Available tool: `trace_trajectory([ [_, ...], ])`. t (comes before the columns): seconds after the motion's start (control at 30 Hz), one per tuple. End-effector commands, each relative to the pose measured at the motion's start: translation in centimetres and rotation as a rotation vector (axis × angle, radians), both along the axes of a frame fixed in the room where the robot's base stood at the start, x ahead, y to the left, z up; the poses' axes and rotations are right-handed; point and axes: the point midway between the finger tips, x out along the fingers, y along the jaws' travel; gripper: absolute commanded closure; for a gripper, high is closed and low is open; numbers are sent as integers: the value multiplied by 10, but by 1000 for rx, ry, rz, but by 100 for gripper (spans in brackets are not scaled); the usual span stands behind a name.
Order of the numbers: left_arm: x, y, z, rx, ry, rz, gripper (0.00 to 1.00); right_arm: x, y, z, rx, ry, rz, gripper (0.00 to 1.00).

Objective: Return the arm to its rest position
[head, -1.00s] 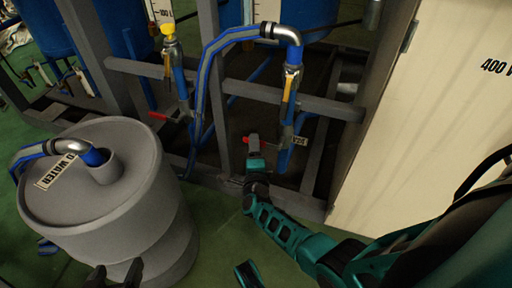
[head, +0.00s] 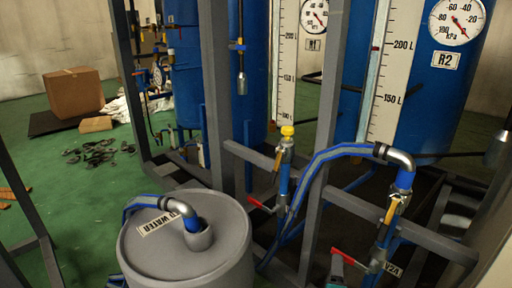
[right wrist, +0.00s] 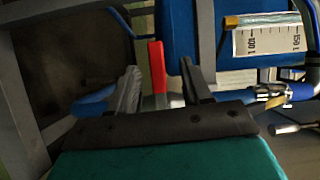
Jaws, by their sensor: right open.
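My right gripper (head: 337,270) shows only in part at the bottom edge of the head view, beside a red valve handle (head: 350,258) on the lower right pipe. In the right wrist view the right gripper (right wrist: 161,74) is open, with its two dark fingers apart. The red handle (right wrist: 157,72) shows between the fingers, with a gap on each side; its depth relative to them is hard to tell. Most of my right arm is out of the head view. My left gripper is not in view.
A grey drum (head: 185,258) with a blue hose stands at the bottom. Grey frame posts (head: 217,90) and a crossbar (head: 425,240) surround the blue tanks (head: 265,80) and pipes. A cardboard box (head: 73,92) sits at the far left. Green floor (head: 75,185) is open at left.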

Motion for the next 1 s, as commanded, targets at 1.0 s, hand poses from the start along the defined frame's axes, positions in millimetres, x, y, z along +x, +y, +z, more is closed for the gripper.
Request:
trace_trajectory([
  [1.0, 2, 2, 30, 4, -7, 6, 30, -202, 121, 89, -1446, 560, 984, 51],
])
